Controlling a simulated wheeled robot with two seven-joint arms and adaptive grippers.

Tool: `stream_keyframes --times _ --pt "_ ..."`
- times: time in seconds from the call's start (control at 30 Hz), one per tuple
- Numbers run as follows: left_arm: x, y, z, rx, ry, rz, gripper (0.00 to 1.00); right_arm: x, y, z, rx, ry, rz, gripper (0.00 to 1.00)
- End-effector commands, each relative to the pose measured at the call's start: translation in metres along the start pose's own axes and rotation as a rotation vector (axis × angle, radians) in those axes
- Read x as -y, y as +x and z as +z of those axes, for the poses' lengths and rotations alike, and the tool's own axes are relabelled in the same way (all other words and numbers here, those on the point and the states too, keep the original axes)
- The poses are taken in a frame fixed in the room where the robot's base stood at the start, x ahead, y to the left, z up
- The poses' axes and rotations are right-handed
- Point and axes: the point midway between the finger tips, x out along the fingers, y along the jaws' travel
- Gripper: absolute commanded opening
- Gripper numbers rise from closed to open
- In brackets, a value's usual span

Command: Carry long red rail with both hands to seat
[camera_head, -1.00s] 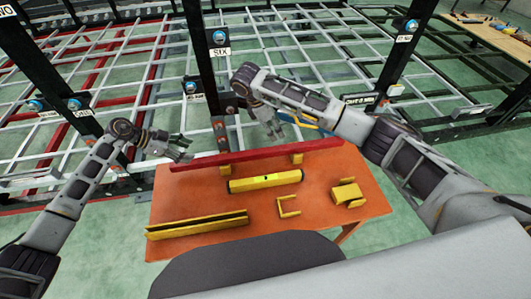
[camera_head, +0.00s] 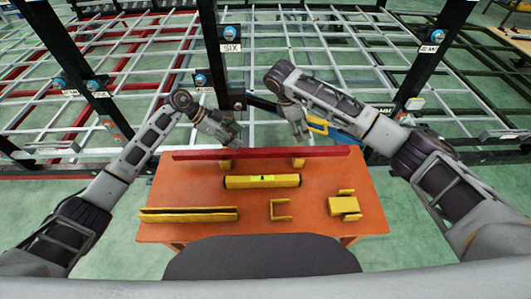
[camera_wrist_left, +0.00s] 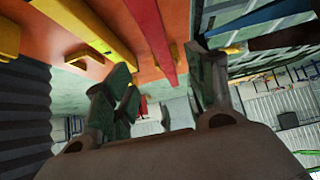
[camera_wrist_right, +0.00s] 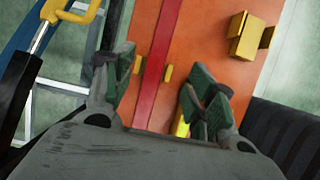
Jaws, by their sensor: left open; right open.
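The long red rail (camera_head: 262,152) lies left to right along the far side of the orange table, resting on two small yellow blocks (camera_head: 225,166). My left gripper (camera_head: 230,138) is open, just beyond the rail's left part. In the left wrist view, the rail (camera_wrist_left: 152,28) runs towards the space between its open fingers (camera_wrist_left: 162,82). My right gripper (camera_head: 299,132) is open, beyond the rail's right part. In the right wrist view, the rail (camera_wrist_right: 160,62) passes between its spread fingers (camera_wrist_right: 160,78). Both grippers are empty. I cannot tell which place is the seat.
The orange table (camera_head: 200,232) also holds a yellow level (camera_head: 262,181), a long yellow channel (camera_head: 189,214), a yellow bracket (camera_head: 281,208) and a yellow block (camera_head: 344,205). Black posts (camera_head: 230,58) and the metal chassis frame stand behind. A blue-and-yellow tool shows behind my right gripper.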

Motion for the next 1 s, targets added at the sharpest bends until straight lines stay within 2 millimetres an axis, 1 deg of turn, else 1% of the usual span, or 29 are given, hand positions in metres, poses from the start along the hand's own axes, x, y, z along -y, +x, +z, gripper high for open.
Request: stream_keyframes --times 0.27,0.47,0.67,1.0 --pt "0.000 0.000 0.000 0.000 0.001 0.000 0.56 0.000 0.000 0.000 0.000 0.000 0.000 0.56" --pt "0.000 0.005 0.000 -0.001 0.001 0.000 0.56 0.000 0.005 0.000 0.000 0.000 0.000 0.56" --pt "0.000 0.020 0.000 -0.002 0.000 0.001 0.56 0.000 0.020 0.000 0.001 0.001 -0.002 0.56" --pt "-0.001 0.060 -0.001 -0.002 -0.001 0.002 0.56 0.000 0.060 0.001 0.001 0.001 -0.002 0.56"
